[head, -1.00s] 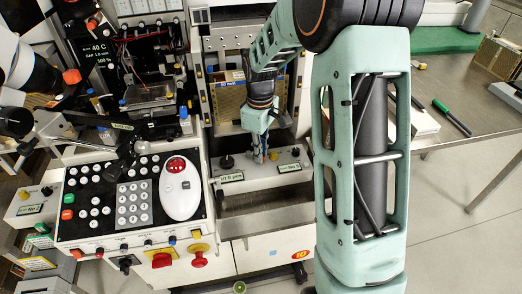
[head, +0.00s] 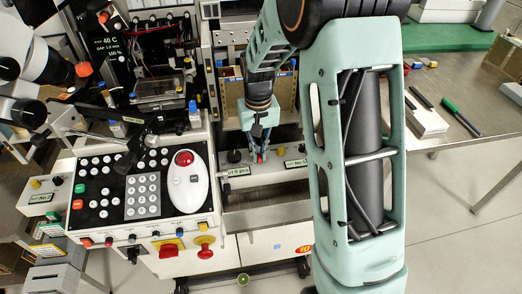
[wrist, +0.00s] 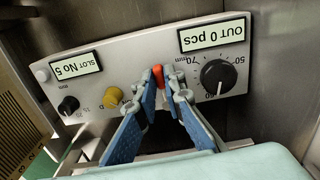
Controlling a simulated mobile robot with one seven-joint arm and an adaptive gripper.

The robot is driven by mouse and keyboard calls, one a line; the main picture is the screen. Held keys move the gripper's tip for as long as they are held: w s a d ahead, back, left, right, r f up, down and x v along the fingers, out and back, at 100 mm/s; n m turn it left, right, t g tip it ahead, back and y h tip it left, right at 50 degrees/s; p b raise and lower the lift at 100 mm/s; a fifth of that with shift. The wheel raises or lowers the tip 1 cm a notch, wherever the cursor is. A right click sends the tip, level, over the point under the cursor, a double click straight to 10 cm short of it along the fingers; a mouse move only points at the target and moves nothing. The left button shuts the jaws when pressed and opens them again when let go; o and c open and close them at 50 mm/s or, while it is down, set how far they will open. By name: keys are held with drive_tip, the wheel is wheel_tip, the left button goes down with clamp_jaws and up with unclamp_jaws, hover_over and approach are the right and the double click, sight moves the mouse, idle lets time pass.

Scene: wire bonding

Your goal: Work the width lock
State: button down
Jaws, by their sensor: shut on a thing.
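The width lock appears to be the small red lever (wrist: 158,76) on the grey control panel (wrist: 110,97). It stands between a yellow knob (wrist: 113,95) and a black dial (wrist: 218,76) with a width scale. My gripper (wrist: 161,88) has its two blue fingers on either side of the red lever, closed on it. The fingers hide the lever's lower part and base. In the head view my gripper (head: 260,156) reaches down to the panel (head: 272,172) from above.
The panel carries an "OUT 0 pcs" label (wrist: 217,33), a "SLOT No 5" label (wrist: 76,68) and a small black knob (wrist: 68,105). Metal walls flank it. A console with keypad and trackball (head: 187,180) stands left. A steel table (head: 460,85) stands right.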

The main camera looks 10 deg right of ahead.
drive_tip(key=shift+a+m, duration=0.2)
drive_tip(key=shift+m, duration=0.3)
drive_tip(key=c, duration=2)
unclamp_jaws()
wheel_tip(320, 180, up, 12)
drive_tip(key=shift+r, duration=0.1)
